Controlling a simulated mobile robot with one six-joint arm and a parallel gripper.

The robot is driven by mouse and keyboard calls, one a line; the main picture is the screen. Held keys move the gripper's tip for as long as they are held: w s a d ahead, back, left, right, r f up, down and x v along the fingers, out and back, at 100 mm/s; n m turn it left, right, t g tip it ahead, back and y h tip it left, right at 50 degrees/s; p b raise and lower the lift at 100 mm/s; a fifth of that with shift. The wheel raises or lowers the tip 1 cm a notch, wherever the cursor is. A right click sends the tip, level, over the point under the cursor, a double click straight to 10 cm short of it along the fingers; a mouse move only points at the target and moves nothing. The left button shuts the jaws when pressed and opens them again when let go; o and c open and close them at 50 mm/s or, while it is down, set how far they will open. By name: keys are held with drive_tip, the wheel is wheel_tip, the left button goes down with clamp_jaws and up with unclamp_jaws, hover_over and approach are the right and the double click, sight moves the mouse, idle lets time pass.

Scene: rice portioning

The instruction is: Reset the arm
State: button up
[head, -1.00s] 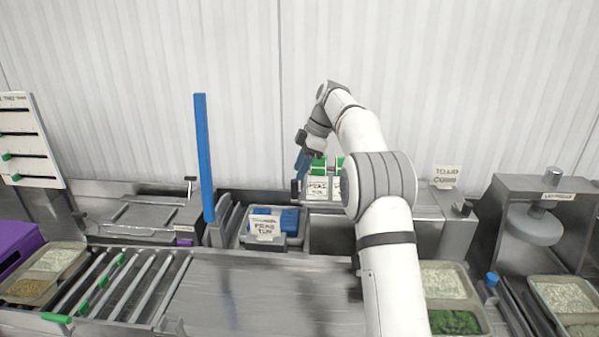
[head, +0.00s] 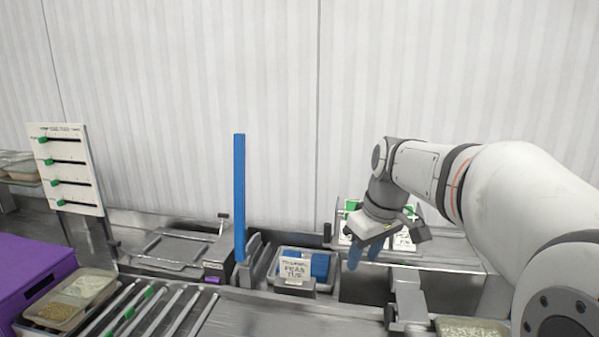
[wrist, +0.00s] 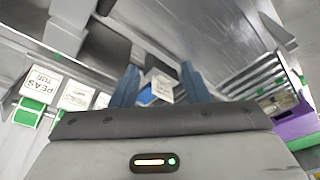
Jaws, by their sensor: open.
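My gripper (head: 369,254) hangs from my white arm at the centre right of the head view, its blue fingers pointing down. It is open and empty. In the wrist view my gripper (wrist: 160,84) shows two blue fingers spread apart. A tub with blue contents and a label reading PEAS TUB (head: 295,270) stands to the left of the fingers in the head view. In the wrist view this tub's white label (wrist: 163,90) shows between the fingers, farther off. I cannot tell any contact between the fingers and the tub.
A blue upright post (head: 239,195) stands left of the tub. A slider board (head: 68,168), a purple box (head: 35,270), a food tray (head: 75,298) and rollers (head: 150,310) are at the left. Green-and-white labelled cards (head: 403,240) stand behind the gripper.

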drive_tip(key=s+d+f+m, duration=0.1)
drive_tip(key=s+f+m, duration=0.2)
drive_tip(key=s, duration=0.6)
drive_tip(key=s+d+f+m+t+h, duration=0.1)
drive_tip(key=s+f+m, duration=0.2)
drive_tip(key=s+f, duration=0.4)
drive_tip(key=s, duration=0.3)
drive_tip(key=shift+d+m+h+b, duration=0.15)
drive_tip(key=shift+m+h+b, duration=0.15)
drive_tip(key=shift+b, duration=0.05)
